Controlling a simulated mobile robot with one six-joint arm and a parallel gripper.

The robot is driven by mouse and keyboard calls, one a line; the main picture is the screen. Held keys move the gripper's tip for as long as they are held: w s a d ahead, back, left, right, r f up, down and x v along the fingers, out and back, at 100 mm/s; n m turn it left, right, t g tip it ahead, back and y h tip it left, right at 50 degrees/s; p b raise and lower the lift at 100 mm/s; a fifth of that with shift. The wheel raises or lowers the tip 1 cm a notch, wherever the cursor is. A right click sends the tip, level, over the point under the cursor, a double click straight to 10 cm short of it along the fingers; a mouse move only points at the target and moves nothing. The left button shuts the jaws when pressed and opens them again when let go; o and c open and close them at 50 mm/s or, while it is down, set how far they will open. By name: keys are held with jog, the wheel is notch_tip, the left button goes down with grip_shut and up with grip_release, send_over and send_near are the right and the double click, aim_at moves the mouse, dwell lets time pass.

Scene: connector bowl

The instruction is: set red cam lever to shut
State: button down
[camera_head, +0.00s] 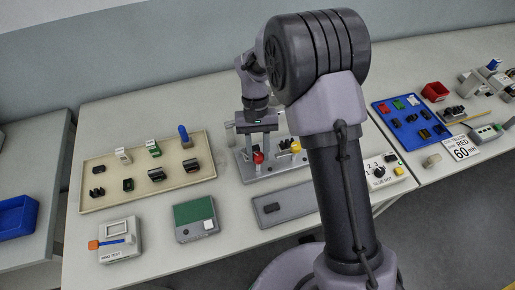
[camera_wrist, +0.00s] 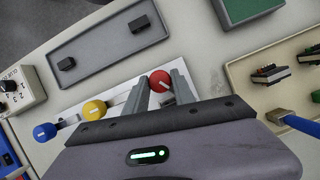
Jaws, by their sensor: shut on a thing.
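The red cam lever (camera_wrist: 159,81) shows its round red knob with a pale line across it between my fingers in the wrist view. In the head view the red knob (camera_head: 258,157) is on the grey fixture (camera_head: 243,168), just below my gripper (camera_head: 257,140). My gripper, also in the wrist view (camera_wrist: 162,84), is shut on the red lever. The yellow knob (camera_wrist: 94,110) and the blue knob (camera_wrist: 45,132) stand to the left in the wrist view. The red lever's arm and pivot are mostly hidden by my fingers and gripper body.
A beige tray (camera_head: 110,197) with several connectors lies left of the fixture. A grey tray (camera_head: 299,210), a green-topped box (camera_head: 193,211) and a dial box (camera_head: 383,170) stand nearby. A blue tray (camera_head: 400,108) is on the right table.

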jog(key=m+y, duration=0.1)
jog(key=m, duration=0.2)
jog(key=m+y, duration=0.1)
jog(key=m, duration=0.2)
jog(key=shift+d+m+t, duration=0.15)
jog(key=shift+m+t, duration=0.15)
jog(key=shift+t, duration=0.1)
jog(key=shift+y, duration=0.3)
jog(key=c, duration=1.1)
grip_release()
jog(key=shift+o, duration=0.2)
jog(key=p+v, duration=0.5)
jog(key=v, duration=1.2)
jog(key=shift+r+p, duration=0.15)
jog(key=shift+p, duration=0.2)
jog(key=shift+w+d, duration=0.1)
jog(key=shift+w, duration=0.05)
